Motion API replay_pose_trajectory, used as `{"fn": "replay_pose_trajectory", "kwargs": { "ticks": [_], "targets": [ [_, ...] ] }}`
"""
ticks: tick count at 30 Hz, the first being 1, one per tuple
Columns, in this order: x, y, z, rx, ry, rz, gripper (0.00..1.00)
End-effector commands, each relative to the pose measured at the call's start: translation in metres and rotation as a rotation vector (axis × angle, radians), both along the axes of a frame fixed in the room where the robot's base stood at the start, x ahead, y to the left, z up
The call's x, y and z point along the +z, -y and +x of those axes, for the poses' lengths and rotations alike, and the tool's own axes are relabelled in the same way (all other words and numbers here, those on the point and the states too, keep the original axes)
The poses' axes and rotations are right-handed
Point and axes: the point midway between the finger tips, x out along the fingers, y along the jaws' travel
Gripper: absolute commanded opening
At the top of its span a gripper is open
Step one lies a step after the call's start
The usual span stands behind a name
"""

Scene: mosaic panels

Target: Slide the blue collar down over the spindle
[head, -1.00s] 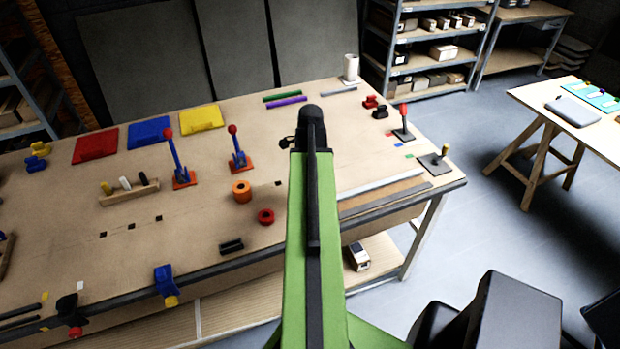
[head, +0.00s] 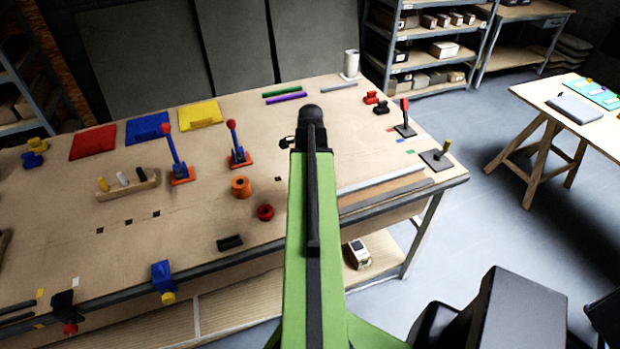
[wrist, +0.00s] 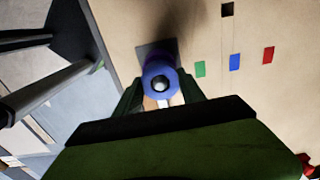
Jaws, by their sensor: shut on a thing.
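The blue collar (wrist: 158,66) shows in the wrist view as a round ring seen from above, with its far side shaded purple. My gripper (wrist: 160,90) is shut on it, one dark finger on each side. A pale round tip, which looks like the spindle's top (wrist: 160,83), shows in the collar's hole. A dark grey square plate (wrist: 145,48) lies behind and below the collar. How far the collar is down the spindle cannot be told. In the head view neither the collar nor my gripper shows.
Green (wrist: 200,69), blue (wrist: 235,62) and red (wrist: 268,55) patches lie flat on the bench beside the collar. The bench edge runs left of it. In the head view, a yellow-topped post on a grey plate (head: 430,161) and a red-topped lever (head: 404,105) stand at the bench's right end.

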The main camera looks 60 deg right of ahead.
Motion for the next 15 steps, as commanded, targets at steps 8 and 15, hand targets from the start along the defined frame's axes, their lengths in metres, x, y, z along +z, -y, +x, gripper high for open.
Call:
{"fn": "replay_pose_trajectory", "kwargs": {
  "ticks": [8, 15],
  "targets": [
    [-0.008, 0.0, 0.0, 0.0, 0.0, 0.0, 0.0],
    [-0.014, 0.0, 0.0, 0.0, 0.0, 0.0, 0.0]
  ]
}}
